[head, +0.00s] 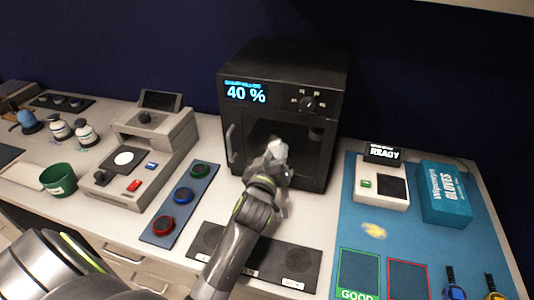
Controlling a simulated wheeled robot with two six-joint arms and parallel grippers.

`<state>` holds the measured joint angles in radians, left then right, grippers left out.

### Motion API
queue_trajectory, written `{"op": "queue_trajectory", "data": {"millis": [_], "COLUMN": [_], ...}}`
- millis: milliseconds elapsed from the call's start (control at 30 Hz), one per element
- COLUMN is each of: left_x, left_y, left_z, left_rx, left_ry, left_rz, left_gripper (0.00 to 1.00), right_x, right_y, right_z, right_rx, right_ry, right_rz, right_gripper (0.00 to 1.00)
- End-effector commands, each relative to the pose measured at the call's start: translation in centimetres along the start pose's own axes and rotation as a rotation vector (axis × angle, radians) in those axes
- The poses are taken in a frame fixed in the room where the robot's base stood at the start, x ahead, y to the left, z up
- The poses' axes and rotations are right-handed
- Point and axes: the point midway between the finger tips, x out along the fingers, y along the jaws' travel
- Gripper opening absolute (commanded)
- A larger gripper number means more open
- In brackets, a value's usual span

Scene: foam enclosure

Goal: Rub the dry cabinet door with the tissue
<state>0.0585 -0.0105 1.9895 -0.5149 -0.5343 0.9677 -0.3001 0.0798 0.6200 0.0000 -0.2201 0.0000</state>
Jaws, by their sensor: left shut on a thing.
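The dry cabinet (330,82) is a black box at the back middle of the bench, with a lit "40 %" display. Its dark door (255,135) has a handle on the left side and appears shut. My left gripper (274,160) is in front of the door and shut on a white tissue (279,149). The tissue is at the door's face; I cannot tell whether it touches. The arm hides the lower part of the door. My right gripper is not in view.
A grey instrument (155,140) and a blue strip with coloured round pads (209,173) stand left of the cabinet. Right of it, a blue mat (345,225) holds a "READY" device (368,196), a glove box (447,198) and a yellow piece (374,230). A green cup (60,180) stands far left.

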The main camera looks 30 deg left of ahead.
Motion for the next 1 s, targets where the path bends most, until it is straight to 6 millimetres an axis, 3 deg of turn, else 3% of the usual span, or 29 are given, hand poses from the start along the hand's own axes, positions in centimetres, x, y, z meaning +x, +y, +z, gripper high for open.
{"op": "queue_trajectory", "data": {"millis": [367, 733, 1000], "left_x": [-0.1, 0.0, 0.0], "left_y": [1.1, -1.6, -2.5], "left_z": [0.5, -1.0, -1.5], "left_rx": [0.0, 0.004, 0.003], "left_ry": [0.001, 0.002, 0.001], "left_rz": [0.003, 0.002, 0.001], "left_gripper": [0.13, 0.13, 0.13], "right_x": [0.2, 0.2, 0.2], "right_y": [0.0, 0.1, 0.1], "right_z": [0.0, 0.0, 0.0], "right_rx": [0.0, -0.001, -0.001], "right_ry": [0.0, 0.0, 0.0], "right_rz": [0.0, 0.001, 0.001], "right_gripper": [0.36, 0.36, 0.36]}}
